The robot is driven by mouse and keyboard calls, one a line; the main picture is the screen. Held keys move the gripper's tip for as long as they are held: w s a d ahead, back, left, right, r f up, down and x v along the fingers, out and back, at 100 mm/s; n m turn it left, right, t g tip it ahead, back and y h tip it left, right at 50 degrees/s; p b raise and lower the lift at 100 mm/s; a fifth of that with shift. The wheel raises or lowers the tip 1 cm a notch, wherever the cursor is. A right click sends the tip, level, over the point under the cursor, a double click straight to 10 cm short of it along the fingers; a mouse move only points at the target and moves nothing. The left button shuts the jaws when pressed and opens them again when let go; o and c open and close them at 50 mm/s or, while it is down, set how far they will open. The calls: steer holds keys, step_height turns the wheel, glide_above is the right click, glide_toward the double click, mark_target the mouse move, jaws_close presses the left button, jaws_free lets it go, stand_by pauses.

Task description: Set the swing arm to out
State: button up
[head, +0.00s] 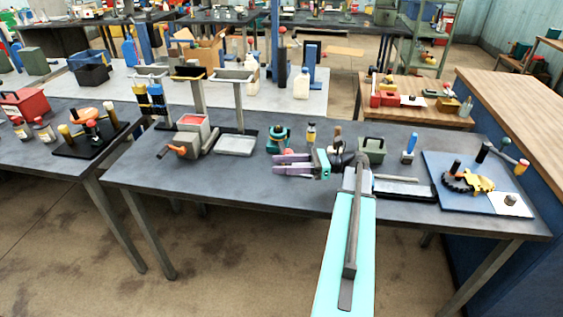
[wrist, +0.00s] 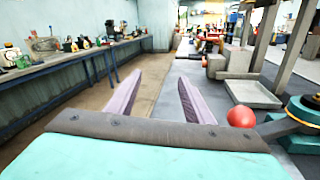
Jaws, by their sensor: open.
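What looks like the swing arm (wrist: 272,129) is a dark bar ending in a red ball (wrist: 241,117), coming off a teal round base (wrist: 303,110) at the right of the wrist view. In the head view the teal base (head: 279,136) stands mid-table, with the red ball (head: 288,153) at its near side. My gripper (head: 276,165) has purple fingers, open and pointing left, just in front of the ball. In the wrist view the gripper (wrist: 160,75) is empty between its fingers, and the ball is right of the right finger, apart from it.
A grey tray (head: 236,146) on a stand and a box with an orange-handled crank (head: 180,152) stand further left. A green box (head: 372,151) and a blue board (head: 450,198) with levers lie to the right. The table front is clear left of my fingers.

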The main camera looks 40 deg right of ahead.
steer(key=shift+s+a+r+b, duration=0.15)
steer(key=shift+s+a, duration=0.2)
steer(key=shift+s, duration=0.3)
steer(key=shift+s+a+b, duration=0.15)
steer(key=shift+s+a, duration=0.25)
steer(key=shift+s, duration=0.25)
steer(key=shift+s+a+r+b, duration=0.15)
steer(key=shift+s+a, duration=0.2)
steer(key=shift+s, duration=0.3)
steer(key=shift+f, duration=0.1)
